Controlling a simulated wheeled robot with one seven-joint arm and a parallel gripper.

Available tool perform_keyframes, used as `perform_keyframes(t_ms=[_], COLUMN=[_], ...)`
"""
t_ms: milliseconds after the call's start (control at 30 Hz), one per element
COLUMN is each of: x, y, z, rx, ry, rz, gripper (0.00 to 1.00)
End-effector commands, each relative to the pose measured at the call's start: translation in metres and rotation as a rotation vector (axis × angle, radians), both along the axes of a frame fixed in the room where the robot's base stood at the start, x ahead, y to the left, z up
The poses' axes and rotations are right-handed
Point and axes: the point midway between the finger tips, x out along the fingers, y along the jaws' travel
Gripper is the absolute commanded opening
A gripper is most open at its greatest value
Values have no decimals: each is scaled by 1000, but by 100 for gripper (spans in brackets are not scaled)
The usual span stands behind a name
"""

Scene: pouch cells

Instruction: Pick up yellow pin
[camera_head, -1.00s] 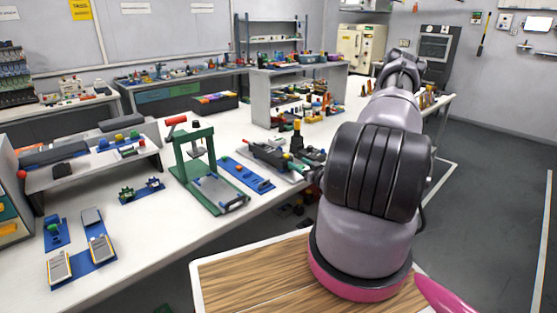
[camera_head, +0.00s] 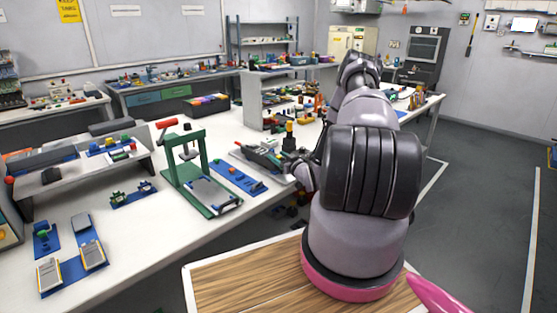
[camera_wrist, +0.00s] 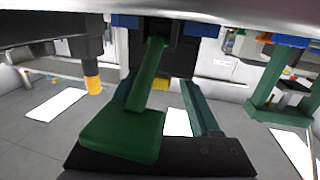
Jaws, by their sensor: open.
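A dark upright post with a yellow top, which looks like the yellow pin (camera_head: 289,127), stands at the table's front edge behind a dark and green device (camera_head: 262,157). My gripper (camera_head: 297,160) is small, dark and partly hidden by my own arm, low beside that device and close to the pin. The wrist view seems upside down. It shows a yellow-tipped dark post (camera_wrist: 92,84) at left and a second yellow piece (camera_wrist: 161,84) behind a green lever (camera_wrist: 147,80). I cannot tell which is the pin. My gripper is open, and nothing shows held.
A green press (camera_head: 203,170) with a red handle stands left of the device, with a blue plate (camera_head: 238,178) of small parts between them. Blue fixtures (camera_head: 90,256) lie at the front left. A grey shelf unit (camera_head: 258,100) stands behind. The white table (camera_head: 150,235) has bare room in front.

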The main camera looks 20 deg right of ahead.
Motion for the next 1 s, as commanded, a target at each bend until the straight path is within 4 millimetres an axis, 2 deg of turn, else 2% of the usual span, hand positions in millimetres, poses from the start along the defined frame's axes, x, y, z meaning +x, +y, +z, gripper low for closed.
perform_keyframes(t_ms=[133,167,300,333,767,867,1000], x=[0,0,0,0,0,0,0], y=[0,0,0,0,-1,-1,-1], z=[0,0,0,0,5,18,47], rx=[0,0,0,0,-1,0,-2], ry=[0,0,0,0,-1,-3,-3], rz=[0,0,0,0,-1,-1,-1], gripper=[63,59,6,0,0,0,0])
